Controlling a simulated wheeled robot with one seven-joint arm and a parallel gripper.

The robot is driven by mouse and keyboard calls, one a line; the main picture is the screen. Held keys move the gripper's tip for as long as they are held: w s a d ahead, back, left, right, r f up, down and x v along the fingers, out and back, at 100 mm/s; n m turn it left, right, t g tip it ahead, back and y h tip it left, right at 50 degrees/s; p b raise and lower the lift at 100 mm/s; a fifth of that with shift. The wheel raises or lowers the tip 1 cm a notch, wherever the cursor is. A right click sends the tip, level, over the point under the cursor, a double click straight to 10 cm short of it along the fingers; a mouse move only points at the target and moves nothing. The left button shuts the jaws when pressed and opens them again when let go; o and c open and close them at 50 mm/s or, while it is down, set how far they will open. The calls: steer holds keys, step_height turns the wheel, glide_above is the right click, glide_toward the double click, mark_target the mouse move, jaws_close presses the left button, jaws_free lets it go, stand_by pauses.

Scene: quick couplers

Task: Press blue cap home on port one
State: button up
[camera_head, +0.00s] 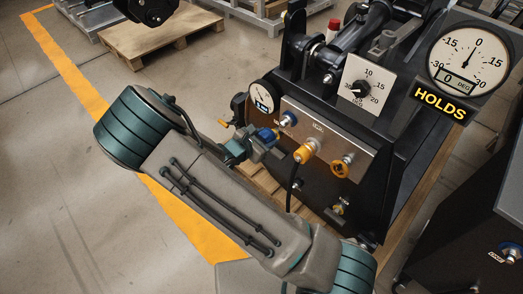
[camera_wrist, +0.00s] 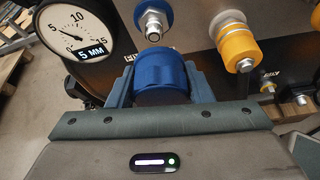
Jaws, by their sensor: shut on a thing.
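My gripper (camera_wrist: 160,72) is shut on the blue cap (camera_wrist: 162,78), one finger on each side of it. In the wrist view the cap is just below a silver port nipple with a blue collar (camera_wrist: 153,16). The nipple's end face shows, so the cap appears off it, with a small gap. In the head view my gripper (camera_head: 262,141) holds the blue cap (camera_head: 267,135) to the lower left of the blue-collared port (camera_head: 288,118) on the panel. No port number is readable; the cap's inside is hidden.
A yellow coupler (camera_wrist: 238,48) sits right of the blue port. A yellow handwheel (camera_head: 342,165) is further right. A round gauge (camera_wrist: 75,32) left of the cap reads 5 MM. An angle dial (camera_head: 468,60) reads 0 DEG above a HOLDS sign (camera_head: 440,101). A black hose (camera_head: 291,187) hangs below.

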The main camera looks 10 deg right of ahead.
mark_target(281, 126)
steer(key=shift+a+f+b, duration=0.35)
steer(key=shift+f+b, duration=0.45)
steer(key=shift+a, duration=0.15)
steer(key=shift+r, duration=0.1)
steer(key=shift+w, duration=0.1)
steer(key=w+d+b, duration=0.1)
steer(key=d, duration=0.1)
steer(key=w+d+b, duration=0.1)
steer(key=w+d, duration=0.1)
steer(key=shift+w+d, duration=0.15)
steer(key=shift+d, duration=0.05)
steer(key=shift+w+d, duration=0.6)
steer(key=shift+d, duration=0.25)
steer(key=shift+w+d, duration=0.6)
steer(key=shift+d, duration=0.25)
stand_by(1.8)
